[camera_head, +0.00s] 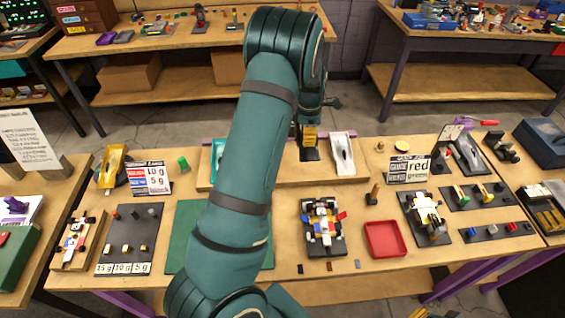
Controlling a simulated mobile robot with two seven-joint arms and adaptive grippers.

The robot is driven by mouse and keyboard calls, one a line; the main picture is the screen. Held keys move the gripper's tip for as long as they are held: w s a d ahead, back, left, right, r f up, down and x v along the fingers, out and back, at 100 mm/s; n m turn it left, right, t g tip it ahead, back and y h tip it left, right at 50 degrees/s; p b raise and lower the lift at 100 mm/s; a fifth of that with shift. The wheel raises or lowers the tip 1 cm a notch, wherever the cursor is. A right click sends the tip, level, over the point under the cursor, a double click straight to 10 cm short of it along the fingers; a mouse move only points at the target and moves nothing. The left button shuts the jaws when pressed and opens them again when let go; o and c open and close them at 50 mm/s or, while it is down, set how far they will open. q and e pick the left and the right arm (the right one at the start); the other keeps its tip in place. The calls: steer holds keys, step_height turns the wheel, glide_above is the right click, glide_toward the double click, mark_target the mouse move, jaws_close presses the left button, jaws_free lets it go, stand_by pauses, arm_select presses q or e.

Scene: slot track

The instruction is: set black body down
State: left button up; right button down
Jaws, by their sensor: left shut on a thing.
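My left arm reaches in over the middle of the table. My left gripper (309,127) is at the wooden rack (276,184) and is mostly hidden behind the wrist. It is shut on the black body (309,154), whose dark lower part shows below the fingers. The black body is at the rack, between a teal body (218,160) and a white body (342,154). I cannot tell whether it touches the rack. My right gripper is not in view.
A green mat (190,222) lies partly behind my arm. A built car (323,222) and a red tray (385,239) stand to the right, and another car (427,217) beyond them.

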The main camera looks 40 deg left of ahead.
arm_select(q)
steer(key=shift+a+f, duration=0.1)
steer(key=shift+a, duration=0.3)
step_height(320, 180, down, 10)
steer(key=shift+w+r+b, duration=0.1)
steer(key=shift+r+b, duration=0.05)
steer(key=shift+b, duration=0.2)
steer(key=o, duration=0.8)
step_height(320, 180, up, 12)
steer(key=shift+r+p, duration=0.1)
steer(key=shift+p, duration=0.3)
stand_by(0.3)
